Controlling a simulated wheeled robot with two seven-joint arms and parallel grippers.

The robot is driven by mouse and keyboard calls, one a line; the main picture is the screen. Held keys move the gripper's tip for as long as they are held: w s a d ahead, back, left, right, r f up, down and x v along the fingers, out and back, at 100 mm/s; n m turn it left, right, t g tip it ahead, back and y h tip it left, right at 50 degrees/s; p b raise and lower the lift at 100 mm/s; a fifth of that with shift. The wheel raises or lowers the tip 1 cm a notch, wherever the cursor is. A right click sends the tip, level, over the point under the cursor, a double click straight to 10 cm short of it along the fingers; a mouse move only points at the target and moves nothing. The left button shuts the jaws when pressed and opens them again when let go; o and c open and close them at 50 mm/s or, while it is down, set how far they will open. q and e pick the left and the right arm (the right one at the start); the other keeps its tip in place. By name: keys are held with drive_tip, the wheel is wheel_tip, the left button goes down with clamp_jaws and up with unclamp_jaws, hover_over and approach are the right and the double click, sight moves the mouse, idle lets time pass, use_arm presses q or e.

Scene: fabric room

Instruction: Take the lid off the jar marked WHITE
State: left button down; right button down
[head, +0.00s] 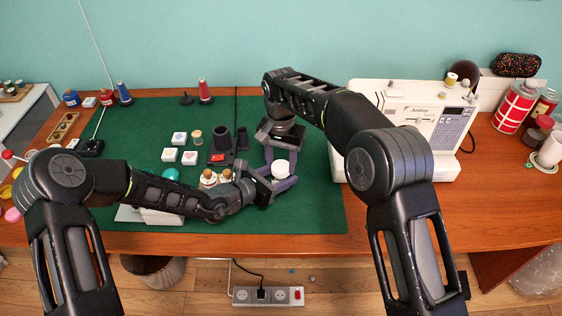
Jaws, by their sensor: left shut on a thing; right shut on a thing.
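A small white jar (280,168) is held between my two grippers over the front right part of the green mat. Its label cannot be read at this size, and I cannot tell its lid from its body. My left gripper (278,178) reaches in from the left, its greyish-purple fingers shut around the jar's sides. My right gripper (281,158) comes from above and behind, shut at the jar's upper part; its fingers are partly hidden. I cannot tell whether the lid is still seated.
The green mat (310,205) covers the middle of the wooden table. Cork-topped jars (208,178) stand left of my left gripper, with a dark holder (220,142) behind them. White square boxes (179,138) lie further left. A white sewing machine (415,115) stands close on the right.

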drive_tip(key=n, duration=3)
drive_tip(key=shift+n, duration=0.3)
drive_tip(key=shift+r, duration=0.1)
drive_tip(key=shift+r, duration=0.15)
